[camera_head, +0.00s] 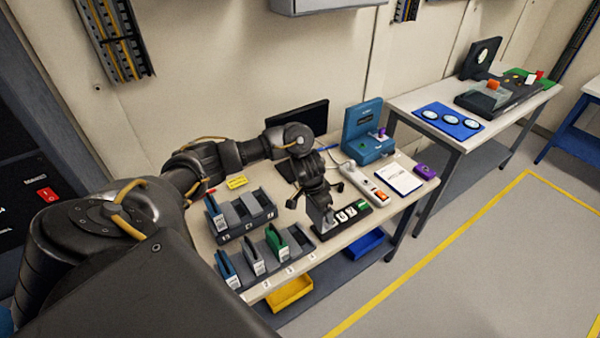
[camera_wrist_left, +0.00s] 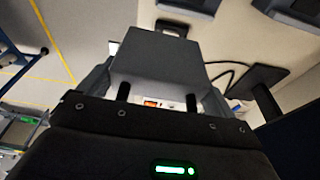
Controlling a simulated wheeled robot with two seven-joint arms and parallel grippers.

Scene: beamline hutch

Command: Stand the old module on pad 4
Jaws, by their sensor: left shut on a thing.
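My left gripper (camera_head: 315,192) reaches over the workbench from the left, pointing down. It is shut on a grey module (camera_head: 322,216), which also shows as a plain grey block between the fingers in the left wrist view (camera_wrist_left: 160,68). The module is at the left end of a black strip with several white squares (camera_head: 347,214). I cannot tell whether it touches the strip or the bench. Pad 4 cannot be told for sure; small number labels (camera_head: 289,270) run along the bench's front edge. My right gripper is not in view.
Left of the gripper, a front rack holds blue, grey and green modules (camera_head: 277,243); a rear rack (camera_head: 245,228) holds a blue module. A white power strip (camera_head: 369,184), notebook (camera_head: 398,179), purple object (camera_head: 425,171) and teal case (camera_head: 367,146) stand to the right. A monitor (camera_head: 309,121) is behind.

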